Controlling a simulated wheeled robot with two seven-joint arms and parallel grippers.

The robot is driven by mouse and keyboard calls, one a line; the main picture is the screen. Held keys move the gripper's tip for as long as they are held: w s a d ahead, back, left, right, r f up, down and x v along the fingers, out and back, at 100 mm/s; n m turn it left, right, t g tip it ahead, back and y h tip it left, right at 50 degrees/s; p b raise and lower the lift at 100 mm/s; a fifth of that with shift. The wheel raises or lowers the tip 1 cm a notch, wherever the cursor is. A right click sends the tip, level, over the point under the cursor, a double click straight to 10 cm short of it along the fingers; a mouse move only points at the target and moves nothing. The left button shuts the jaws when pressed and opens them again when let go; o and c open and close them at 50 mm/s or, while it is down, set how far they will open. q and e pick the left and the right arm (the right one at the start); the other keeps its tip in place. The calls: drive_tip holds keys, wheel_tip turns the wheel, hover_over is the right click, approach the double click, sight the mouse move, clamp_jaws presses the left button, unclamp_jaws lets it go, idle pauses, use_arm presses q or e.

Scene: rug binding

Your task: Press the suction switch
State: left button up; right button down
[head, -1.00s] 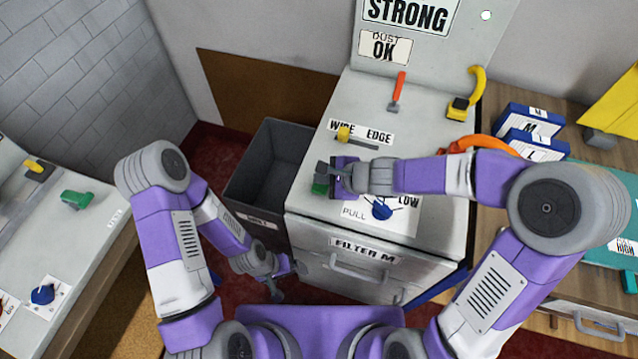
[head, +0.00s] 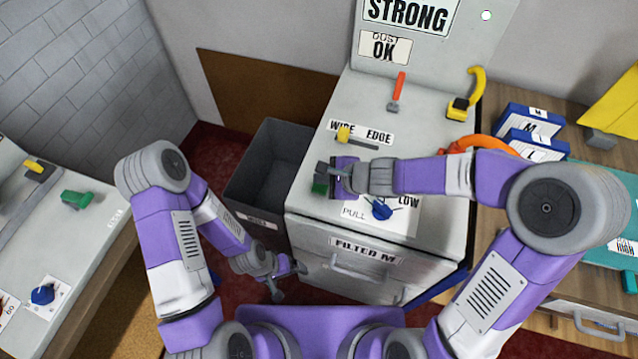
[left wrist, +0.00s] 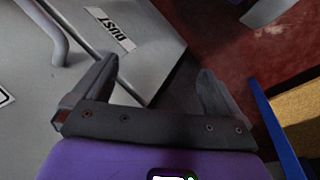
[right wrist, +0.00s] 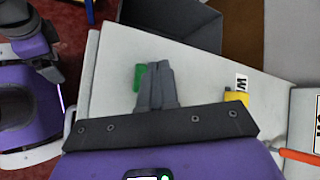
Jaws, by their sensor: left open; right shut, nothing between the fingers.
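A green switch (head: 319,187) sits at the left front of the grey machine top (head: 430,141); its label is hidden, so I cannot read whether it is the suction switch. My right gripper (head: 322,171) is shut and empty, with its tips over or right beside the green switch and partly covering it. In the right wrist view the closed fingers (right wrist: 159,68) overlap the green switch (right wrist: 139,77); I cannot tell if they touch. My left gripper (head: 291,281) is open and empty, low in front of the machine, beside the dust bin (head: 256,222).
A yellow slider (head: 344,134), a blue knob (head: 381,209), a red lever (head: 398,90) and a yellow-handled lever (head: 469,95) are also on the machine top. The filter drawer (head: 355,270) is in front below. A bench with green and blue controls (head: 76,200) stands left.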

sight(323, 188)
drive_tip(key=shift+f, duration=0.15)
drive_tip(key=shift+f+b, duration=0.3)
drive_tip(key=shift+b, duration=0.25)
drive_tip(key=shift+f+b, duration=0.6)
idle(0.7)
drive_tip(key=shift+r, duration=0.1)
drive_tip(key=shift+r+p, duration=1)
wheel_tip(323, 188, up, 6)
drive_tip(key=p, duration=0.5)
drive_tip(key=shift+p, duration=0.3)
drive_tip(key=shift+f, duration=0.1)
